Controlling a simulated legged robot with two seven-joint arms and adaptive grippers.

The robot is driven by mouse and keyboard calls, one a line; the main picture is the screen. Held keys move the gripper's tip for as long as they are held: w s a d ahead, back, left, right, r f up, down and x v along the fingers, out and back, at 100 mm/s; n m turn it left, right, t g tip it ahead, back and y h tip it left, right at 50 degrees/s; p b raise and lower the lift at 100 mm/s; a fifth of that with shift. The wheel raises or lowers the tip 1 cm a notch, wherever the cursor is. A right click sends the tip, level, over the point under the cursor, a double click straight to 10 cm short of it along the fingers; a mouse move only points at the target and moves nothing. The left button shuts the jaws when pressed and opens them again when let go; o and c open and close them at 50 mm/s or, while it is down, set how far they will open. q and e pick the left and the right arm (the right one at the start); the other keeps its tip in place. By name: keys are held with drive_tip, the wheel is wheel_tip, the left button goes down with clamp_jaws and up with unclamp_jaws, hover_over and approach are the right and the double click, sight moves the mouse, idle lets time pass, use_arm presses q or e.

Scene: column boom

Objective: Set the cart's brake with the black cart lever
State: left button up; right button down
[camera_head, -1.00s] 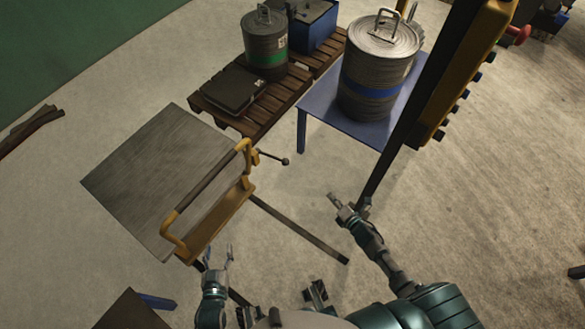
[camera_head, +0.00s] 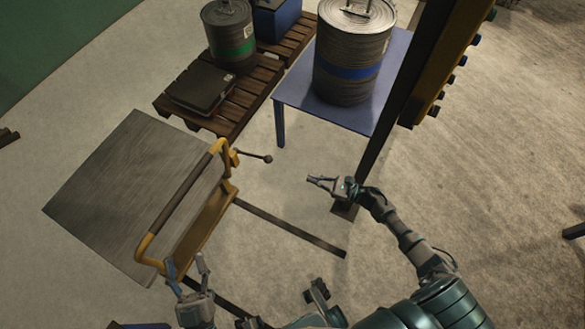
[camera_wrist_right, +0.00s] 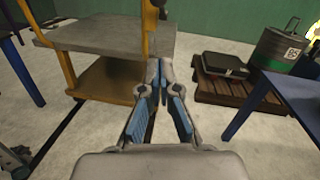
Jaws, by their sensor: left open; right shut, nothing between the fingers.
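The cart (camera_head: 125,190) has a grey top and a yellow handle frame with a dark grip bar. The black cart lever (camera_head: 268,158) sticks out to the right from the frame's far end and ends in a round knob. My right gripper (camera_head: 310,181) is shut and empty, to the right of the knob and apart from it, pointing left. In the right wrist view its fingertips (camera_wrist_right: 160,63) meet in front of the cart (camera_wrist_right: 105,38); a dark part at the top edge there may be the lever. My left gripper (camera_head: 186,264) is open near the handle's near end.
A blue table (camera_head: 290,92) bears a large drum (camera_head: 350,55). A pallet (camera_head: 215,122) carries a black case (camera_head: 200,88) and a green-banded canister (camera_head: 230,38). A dark upright post (camera_head: 385,135) stands behind my right gripper. Floor is clear between the lever and my right gripper.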

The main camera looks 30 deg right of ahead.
drive_tip(key=r+x, duration=0.2)
drive_tip(key=x, duration=1)
drive_tip(key=shift+a+r, duration=0.2)
drive_tip(key=shift+r, duration=0.15)
drive_tip(key=shift+r, duration=0.1)
